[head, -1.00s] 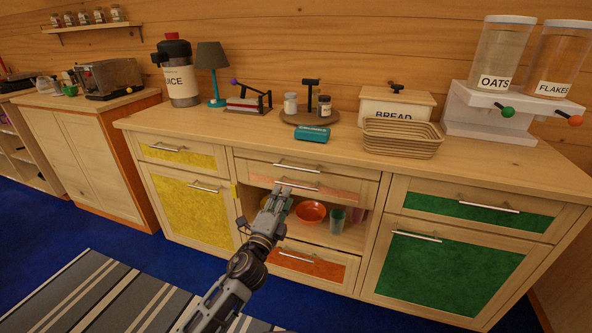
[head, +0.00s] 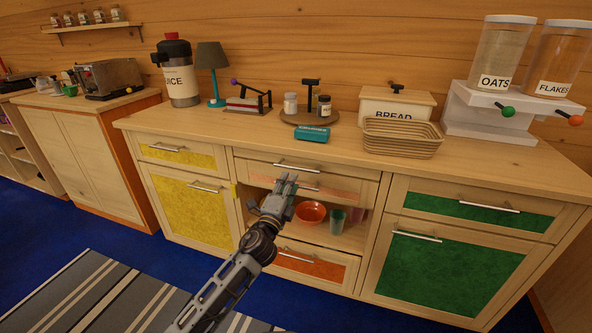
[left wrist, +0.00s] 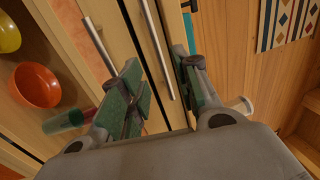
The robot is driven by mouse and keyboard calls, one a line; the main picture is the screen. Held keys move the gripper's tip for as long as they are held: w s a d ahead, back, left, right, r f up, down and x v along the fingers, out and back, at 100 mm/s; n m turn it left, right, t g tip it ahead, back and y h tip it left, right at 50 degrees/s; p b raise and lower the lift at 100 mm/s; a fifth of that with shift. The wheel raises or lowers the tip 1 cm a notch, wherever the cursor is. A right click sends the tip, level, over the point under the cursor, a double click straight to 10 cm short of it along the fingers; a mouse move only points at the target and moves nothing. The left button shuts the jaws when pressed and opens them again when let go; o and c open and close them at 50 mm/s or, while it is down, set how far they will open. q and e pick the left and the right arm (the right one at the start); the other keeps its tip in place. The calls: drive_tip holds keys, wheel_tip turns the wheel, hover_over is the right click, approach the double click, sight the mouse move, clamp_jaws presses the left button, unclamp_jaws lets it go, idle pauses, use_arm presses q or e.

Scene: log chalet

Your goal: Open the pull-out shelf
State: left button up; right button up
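The middle part of the cabinet has a narrow plain wooden front (head: 345,181) under the countertop, apparently the pull-out shelf, flush with the cabinet. Its silver bar handle (head: 303,167) also shows in the left wrist view (left wrist: 157,50). Just below is an orange-panelled front with its own bar handle (left wrist: 98,42), partly hidden by my gripper in the head view. My left gripper (head: 286,180) is open in front of these fronts. In the left wrist view the upper handle runs into the gap between its green-padded fingers (left wrist: 160,92); contact cannot be told. My right gripper is not in view.
Below is an open compartment with an orange bowl (head: 311,212) and a green cup (head: 337,219). A lower orange drawer (head: 310,264), yellow fronts (head: 200,209) and green fronts (head: 446,266) surround it. A teal box (head: 312,134) and a basket (head: 401,138) stand on the countertop.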

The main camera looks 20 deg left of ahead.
sight(296, 169)
use_arm(q)
drive_tip(key=w, duration=0.2)
drive_tip(key=w+r, duration=0.1)
drive_tip(key=w, duration=0.2)
drive_tip(key=w+b, duration=0.1)
drive_tip(key=w, duration=0.1)
drive_tip(key=shift+w+d+r, duration=0.1)
drive_tip(key=shift+w+r, duration=0.05)
drive_tip(key=shift+w, duration=0.1)
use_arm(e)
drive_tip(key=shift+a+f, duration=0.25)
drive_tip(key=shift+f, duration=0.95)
use_arm(q)
drive_tip(key=shift+r, duration=0.1)
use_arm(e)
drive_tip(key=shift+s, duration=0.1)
use_arm(q)
clamp_jaws()
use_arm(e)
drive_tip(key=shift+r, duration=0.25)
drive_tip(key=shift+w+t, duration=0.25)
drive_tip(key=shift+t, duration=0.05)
